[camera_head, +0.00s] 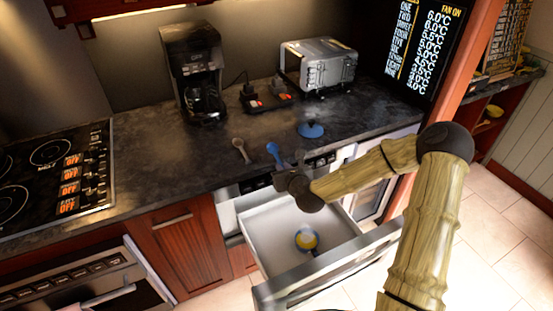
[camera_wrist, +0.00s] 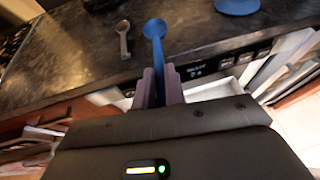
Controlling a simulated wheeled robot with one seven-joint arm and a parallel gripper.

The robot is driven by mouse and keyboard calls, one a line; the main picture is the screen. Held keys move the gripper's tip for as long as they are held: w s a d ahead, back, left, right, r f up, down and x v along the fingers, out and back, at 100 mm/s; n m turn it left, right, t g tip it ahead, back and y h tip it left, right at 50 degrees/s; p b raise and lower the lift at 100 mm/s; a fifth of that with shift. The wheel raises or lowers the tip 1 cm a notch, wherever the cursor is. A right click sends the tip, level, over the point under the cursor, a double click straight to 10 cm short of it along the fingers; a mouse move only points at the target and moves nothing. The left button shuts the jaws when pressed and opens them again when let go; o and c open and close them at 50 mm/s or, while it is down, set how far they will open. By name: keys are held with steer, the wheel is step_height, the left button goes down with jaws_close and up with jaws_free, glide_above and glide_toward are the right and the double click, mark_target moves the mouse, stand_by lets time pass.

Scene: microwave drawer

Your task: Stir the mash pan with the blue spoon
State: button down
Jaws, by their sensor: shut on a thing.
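My gripper (camera_wrist: 158,85) is shut on the blue spoon (camera_wrist: 155,33), with the spoon's bowl pointing away past the fingertips. In the head view the blue spoon (camera_head: 274,152) shows at the counter's front edge, with my gripper (camera_head: 288,172) beside it. I cannot tell whether the spoon touches the counter. A small pan-like round thing with yellow and white in it (camera_head: 306,239) sits inside the open drawer (camera_head: 273,217), below my gripper; it may be the mash pan. A blue lid (camera_head: 311,129) lies on the counter to the right, also seen in the wrist view (camera_wrist: 237,5).
A grey spoon (camera_head: 241,149) lies on the counter left of the blue spoon. A coffee maker (camera_head: 194,75), a toaster (camera_head: 319,65) and a stove (camera_head: 58,172) stand along the counter. The drawer front (camera_head: 330,272) juts out below my arm.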

steer(key=s+d+f+m+h, duration=0.3)
steer(key=s+d+f, duration=0.6)
steer(key=f, duration=0.4)
steer(key=shift+s+d+f+h, duration=0.15)
steer(key=shift+s+f+h, duration=0.05)
steer(key=shift+s+h, duration=0.1)
steer(key=shift+w, duration=0.1)
